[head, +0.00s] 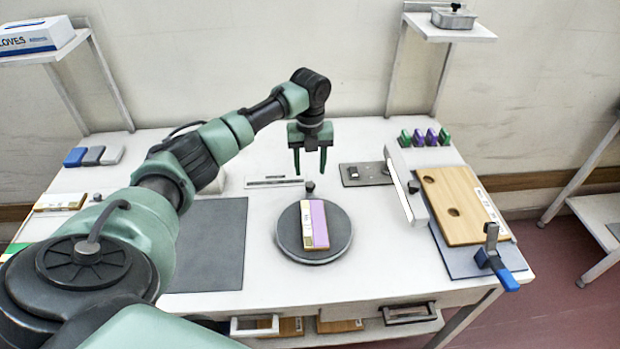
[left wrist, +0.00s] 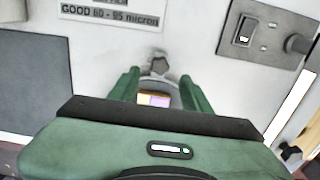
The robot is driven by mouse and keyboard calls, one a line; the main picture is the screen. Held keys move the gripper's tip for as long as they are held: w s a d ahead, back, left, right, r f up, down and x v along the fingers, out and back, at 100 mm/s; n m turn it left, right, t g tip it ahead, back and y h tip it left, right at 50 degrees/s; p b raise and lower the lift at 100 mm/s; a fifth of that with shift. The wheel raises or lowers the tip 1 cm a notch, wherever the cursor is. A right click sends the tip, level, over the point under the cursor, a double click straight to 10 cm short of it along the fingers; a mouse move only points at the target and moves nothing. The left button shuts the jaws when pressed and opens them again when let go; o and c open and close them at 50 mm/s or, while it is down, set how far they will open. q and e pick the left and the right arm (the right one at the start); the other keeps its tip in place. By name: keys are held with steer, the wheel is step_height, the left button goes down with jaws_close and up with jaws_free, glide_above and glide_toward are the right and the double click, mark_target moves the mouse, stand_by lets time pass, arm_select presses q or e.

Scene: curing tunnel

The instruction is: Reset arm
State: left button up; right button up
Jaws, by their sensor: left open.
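My left gripper (head: 310,165) is open and empty, with its fingers pointing down above the back middle of the table. In the left wrist view my left gripper (left wrist: 160,92) shows two green fingers apart, with nothing held between them. A two-tone block (head: 314,224), purple on one side and pale with a tan end on the other, lies on a round grey turntable (head: 342,240) in front of the gripper. In the left wrist view the block (left wrist: 155,100) shows partly between the fingers, further off. My right gripper is in neither view.
A grey mat (head: 210,248) lies left of the turntable. A white bar (head: 404,188), a wooden board with holes (head: 462,205) and a blue-handled clamp (head: 495,262) are at the right. A switch plate (head: 366,174) and several coloured pieces (head: 425,138) stand at the back.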

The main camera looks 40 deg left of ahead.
arm_select(q)
steer(key=shift+r, duration=1.1)
